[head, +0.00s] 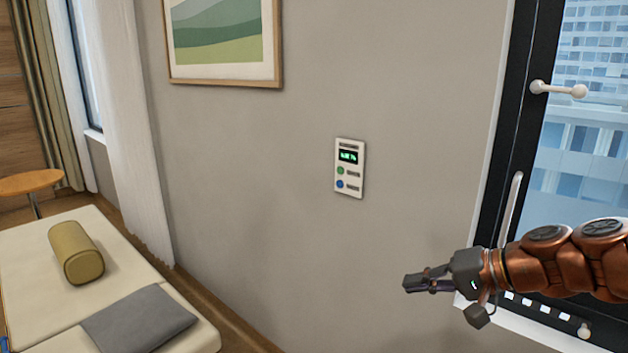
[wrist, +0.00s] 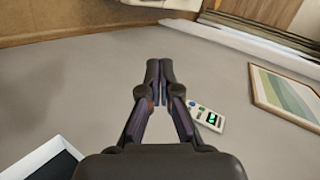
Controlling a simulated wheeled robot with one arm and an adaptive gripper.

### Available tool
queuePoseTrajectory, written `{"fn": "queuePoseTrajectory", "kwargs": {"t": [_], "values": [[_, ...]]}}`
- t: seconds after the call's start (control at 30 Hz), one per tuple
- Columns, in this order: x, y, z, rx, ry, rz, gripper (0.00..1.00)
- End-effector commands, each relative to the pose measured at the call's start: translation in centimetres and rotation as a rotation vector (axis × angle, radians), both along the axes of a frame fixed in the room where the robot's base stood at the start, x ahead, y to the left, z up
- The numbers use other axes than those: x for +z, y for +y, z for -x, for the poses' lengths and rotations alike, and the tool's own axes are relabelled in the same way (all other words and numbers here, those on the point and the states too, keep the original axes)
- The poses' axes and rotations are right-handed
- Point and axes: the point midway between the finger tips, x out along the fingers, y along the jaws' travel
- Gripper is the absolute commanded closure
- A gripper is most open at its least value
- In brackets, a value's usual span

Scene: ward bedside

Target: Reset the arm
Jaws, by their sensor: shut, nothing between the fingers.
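My gripper (head: 408,284) reaches in from the right in the head view, at the end of my copper-coloured arm. It points left, in front of the grey wall and below and right of the wall panel. In the wrist view my gripper (wrist: 160,68) has its fingertips together with nothing between them. The white wall panel (head: 349,186) has a green-lit display, a green button and a blue button. The panel also shows in the wrist view (wrist: 206,118), just right of the fingers and apart from them.
A dark-framed window (head: 520,110) with white handles stands at the right, close to my arm. A bed (head: 120,265) with a yellow bolster (head: 76,253) and grey cloth (head: 138,319) lies at lower left. A framed picture (head: 225,75) hangs above. A round wooden table (head: 30,181) stands far left.

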Motion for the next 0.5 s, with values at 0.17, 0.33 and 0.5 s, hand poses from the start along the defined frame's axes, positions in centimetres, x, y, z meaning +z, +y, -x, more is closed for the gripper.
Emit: {"fn": "queuePoseTrajectory", "kwargs": {"t": [0.17,0.33,0.5], "values": [[-3.2,6.8,7.8,0.224,0.143,0.242,1.0],[-6.8,7.9,15.7,0.367,0.28,0.494,1.0],[-9.0,5.5,22.6,0.443,0.407,0.729,1.0]]}}
